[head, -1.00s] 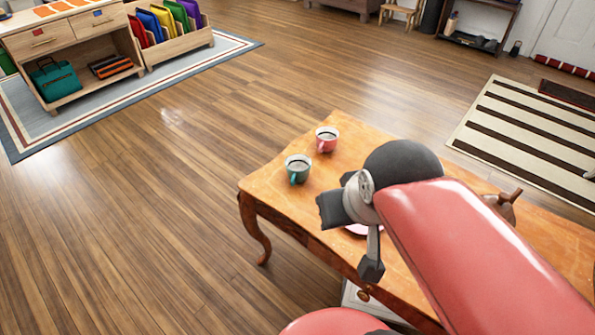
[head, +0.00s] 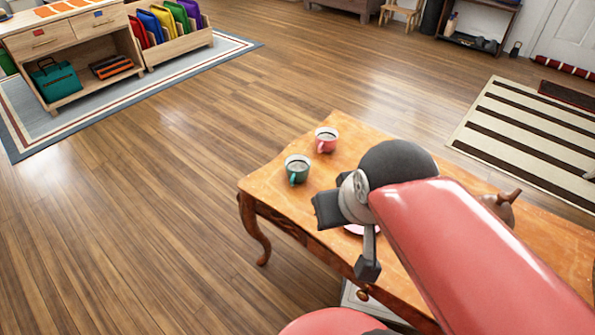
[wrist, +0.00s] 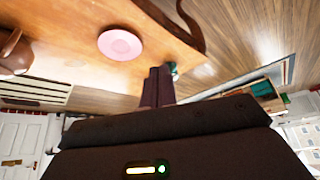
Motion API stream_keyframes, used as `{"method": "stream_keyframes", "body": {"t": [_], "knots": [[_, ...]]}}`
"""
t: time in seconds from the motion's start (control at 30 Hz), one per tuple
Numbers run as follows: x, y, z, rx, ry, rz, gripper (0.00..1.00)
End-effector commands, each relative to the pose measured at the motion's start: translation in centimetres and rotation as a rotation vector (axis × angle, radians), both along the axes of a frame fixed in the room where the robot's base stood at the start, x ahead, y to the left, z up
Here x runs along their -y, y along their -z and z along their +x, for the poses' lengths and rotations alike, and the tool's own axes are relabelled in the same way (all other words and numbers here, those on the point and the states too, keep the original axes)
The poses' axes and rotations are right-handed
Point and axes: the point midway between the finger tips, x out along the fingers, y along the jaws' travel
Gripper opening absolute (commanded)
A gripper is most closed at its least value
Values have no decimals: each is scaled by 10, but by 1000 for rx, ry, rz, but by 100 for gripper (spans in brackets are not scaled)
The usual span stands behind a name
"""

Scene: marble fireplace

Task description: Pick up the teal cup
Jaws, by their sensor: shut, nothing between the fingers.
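A pink cup (head: 326,141) stands just behind the teal one on the table (head: 270,186). A pink plate (wrist: 120,46) lies on the table, mostly hidden by my arm in the head view. A brown pot (wrist: 14,50) stands farther along. Open floor lies left of the table.

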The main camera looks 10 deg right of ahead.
Motion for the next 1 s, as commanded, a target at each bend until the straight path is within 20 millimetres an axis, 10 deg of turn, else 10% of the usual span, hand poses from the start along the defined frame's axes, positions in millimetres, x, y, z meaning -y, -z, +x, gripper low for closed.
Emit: {"method": "stream_keyframes", "body": {"t": [0.4, 0.57, 1.0], "knots": [[0, 0, 0, 0, 0, 0, 1], [-1, 1, 10, -8, -16, 12, 22], [0, 48, 181, -80, -187, 79, 80]]}}
